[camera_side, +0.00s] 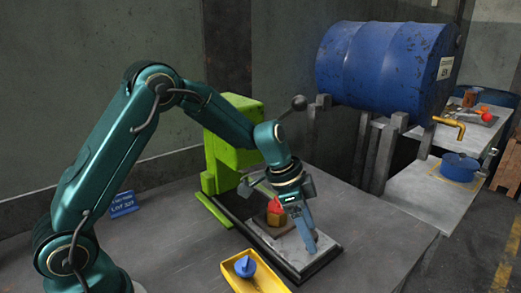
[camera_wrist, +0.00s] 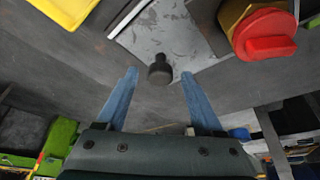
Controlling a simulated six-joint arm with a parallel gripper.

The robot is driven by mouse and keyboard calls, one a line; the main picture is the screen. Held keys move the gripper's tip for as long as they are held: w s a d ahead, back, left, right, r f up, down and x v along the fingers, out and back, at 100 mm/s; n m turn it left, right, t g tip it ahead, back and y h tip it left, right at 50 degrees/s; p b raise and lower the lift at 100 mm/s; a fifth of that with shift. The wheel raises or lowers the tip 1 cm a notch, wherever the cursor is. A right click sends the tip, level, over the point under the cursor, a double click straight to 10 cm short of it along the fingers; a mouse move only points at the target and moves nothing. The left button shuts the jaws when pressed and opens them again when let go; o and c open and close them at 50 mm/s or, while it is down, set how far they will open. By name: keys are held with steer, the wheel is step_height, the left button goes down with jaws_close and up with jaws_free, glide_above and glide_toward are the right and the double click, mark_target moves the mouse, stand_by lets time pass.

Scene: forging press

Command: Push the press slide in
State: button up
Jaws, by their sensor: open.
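The green press (camera_side: 232,135) stands on the bench with a ball-ended lever at its top. Its slide, a pale metal plate on a dark base (camera_side: 292,256), sticks out toward the front right. It also shows in the wrist view as a grey plate (camera_wrist: 165,32). A brass hex piece with a red top (camera_side: 275,214) sits on the slide; the wrist view shows it at upper right (camera_wrist: 262,28). My gripper (camera_side: 309,242) is open over the slide's front end. In the wrist view a black knob (camera_wrist: 160,68) appears between my fingertips (camera_wrist: 159,74); contact cannot be told.
A yellow tray (camera_side: 236,275) with a blue piece (camera_side: 245,265) lies in front of the slide. A blue drum (camera_side: 380,65) with a brass tap stands behind right. The bench right of the slide is clear.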

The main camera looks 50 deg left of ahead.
jaws_close()
steer(key=shift+r, duration=0.1)
stand_by(1.2)
